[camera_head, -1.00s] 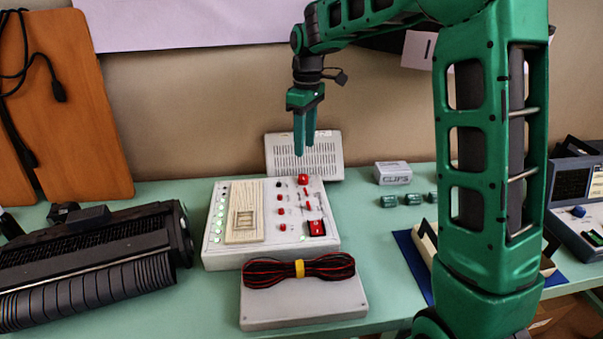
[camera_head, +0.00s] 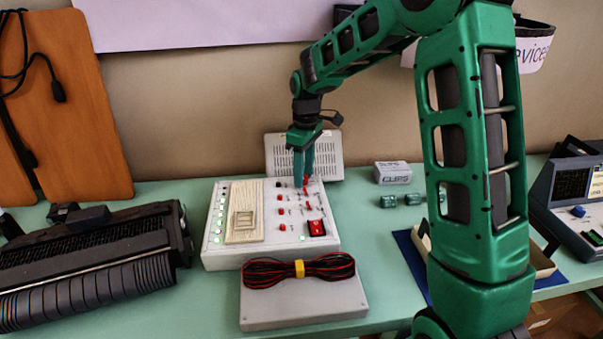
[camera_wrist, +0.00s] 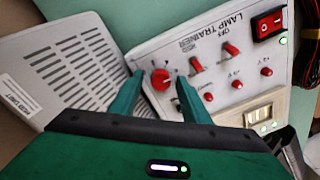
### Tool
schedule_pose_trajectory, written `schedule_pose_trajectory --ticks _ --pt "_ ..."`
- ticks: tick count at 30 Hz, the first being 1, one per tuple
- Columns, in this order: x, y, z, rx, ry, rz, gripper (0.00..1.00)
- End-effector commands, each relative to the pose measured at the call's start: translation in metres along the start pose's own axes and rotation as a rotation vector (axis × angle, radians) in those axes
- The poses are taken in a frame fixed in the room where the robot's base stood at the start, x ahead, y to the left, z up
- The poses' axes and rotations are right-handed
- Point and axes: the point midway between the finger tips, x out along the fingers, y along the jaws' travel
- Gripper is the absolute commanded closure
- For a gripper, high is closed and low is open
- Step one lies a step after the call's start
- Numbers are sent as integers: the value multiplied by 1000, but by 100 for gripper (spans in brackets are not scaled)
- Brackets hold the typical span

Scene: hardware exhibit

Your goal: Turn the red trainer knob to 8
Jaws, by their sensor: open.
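The red knob (camera_wrist: 161,79) sits on the lamp trainer's white panel (camera_wrist: 215,82), with small marks around it too small to read. My green gripper (camera_wrist: 160,76) is open, with one finger on each side of the knob; I cannot tell whether they touch it. In the head view my gripper (camera_head: 303,178) points down at the far right part of the lamp trainer (camera_head: 268,250), and its fingers mostly hide the knob.
Red switches (camera_wrist: 197,64) and a red rocker switch (camera_wrist: 269,23) share the panel. A grey vented box (camera_head: 327,158) stands just behind the trainer. A grey case with red-black cable (camera_head: 305,312) lies in front. A black slotted device (camera_head: 90,265) is at left.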

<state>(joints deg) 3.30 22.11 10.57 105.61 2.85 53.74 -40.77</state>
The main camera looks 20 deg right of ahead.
Motion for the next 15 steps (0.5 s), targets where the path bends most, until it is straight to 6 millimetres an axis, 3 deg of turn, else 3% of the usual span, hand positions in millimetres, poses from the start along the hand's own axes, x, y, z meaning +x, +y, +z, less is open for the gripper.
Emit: schedule_pose_trajectory --ticks 2,6,7,15 --pt "0 0 0 0 0 0 62" --pt "0 0 0 0 0 0 95" --pt "0 0 0 0 0 0 98" --pt "-1 -1 -2 16 2 1 98"
